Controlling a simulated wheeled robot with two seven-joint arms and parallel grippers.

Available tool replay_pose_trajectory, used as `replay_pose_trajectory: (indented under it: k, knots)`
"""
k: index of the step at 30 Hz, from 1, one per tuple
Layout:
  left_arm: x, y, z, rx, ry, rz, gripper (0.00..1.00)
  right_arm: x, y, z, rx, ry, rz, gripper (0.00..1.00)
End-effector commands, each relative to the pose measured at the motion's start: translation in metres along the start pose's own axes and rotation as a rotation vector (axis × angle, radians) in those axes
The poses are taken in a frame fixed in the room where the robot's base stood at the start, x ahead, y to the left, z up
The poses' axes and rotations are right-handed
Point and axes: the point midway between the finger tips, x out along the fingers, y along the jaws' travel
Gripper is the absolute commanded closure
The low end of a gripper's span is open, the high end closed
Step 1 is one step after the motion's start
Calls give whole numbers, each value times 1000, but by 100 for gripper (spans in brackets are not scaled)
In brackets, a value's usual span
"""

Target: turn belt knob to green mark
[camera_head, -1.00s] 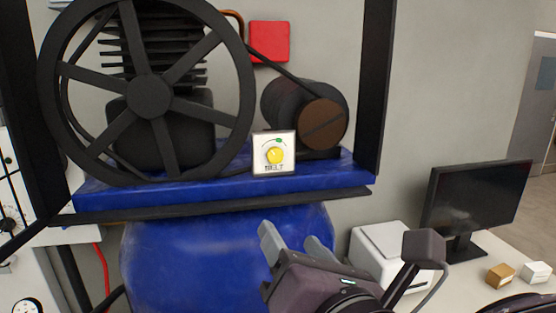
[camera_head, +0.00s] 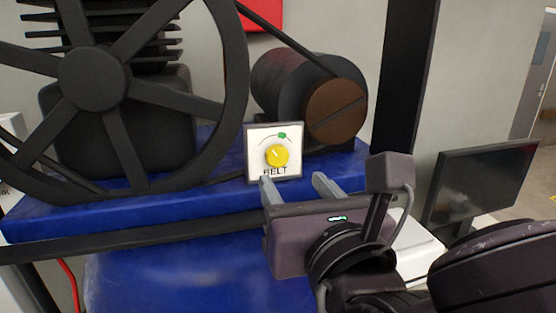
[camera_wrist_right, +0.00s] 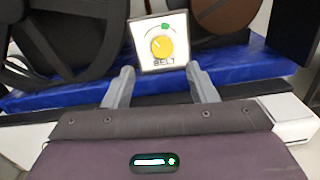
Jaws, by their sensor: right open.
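The yellow belt knob (camera_head: 277,155) sits on a white panel (camera_head: 255,143) marked BELT, at the front of the blue compressor platform. A green mark (camera_head: 282,136) is on the panel's arc, above and slightly right of the knob. In the right wrist view the knob (camera_wrist_right: 162,46) shows a dark pointer line toward its upper left, away from the green mark (camera_wrist_right: 165,27). My right gripper (camera_head: 297,186) is open and empty, below and in front of the panel, apart from the knob. In the wrist view its fingers (camera_wrist_right: 163,85) stand below the knob, one to each side. My left gripper is out of view.
A large black flywheel (camera_head: 92,78) stands left of the panel, and a dark motor (camera_head: 290,75) with a brown end is behind it to the right. A black upright post (camera_head: 402,80) rises right of the motor. A monitor (camera_head: 480,183) stands at the right.

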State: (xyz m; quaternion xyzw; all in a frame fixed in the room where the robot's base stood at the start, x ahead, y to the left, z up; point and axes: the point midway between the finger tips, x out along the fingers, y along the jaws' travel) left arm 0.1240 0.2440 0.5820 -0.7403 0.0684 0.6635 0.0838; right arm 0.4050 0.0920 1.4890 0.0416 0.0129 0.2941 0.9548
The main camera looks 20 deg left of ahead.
Motion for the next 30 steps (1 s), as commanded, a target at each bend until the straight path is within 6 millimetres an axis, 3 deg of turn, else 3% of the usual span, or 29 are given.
replay_pose_trajectory:
  k: [4, 9, 21, 30]
  knots:
    - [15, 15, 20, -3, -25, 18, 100, 10, 2, -7, 8, 4, 4, 48]
    - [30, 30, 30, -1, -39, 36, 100, 23, -4, -8, 15, 9, -5, 48]
    - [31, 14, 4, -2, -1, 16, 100, 64, -3, -2, 4, 5, -5, 48]
    - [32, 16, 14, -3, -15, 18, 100, 74, -3, -1, 5, 3, -4, 48]
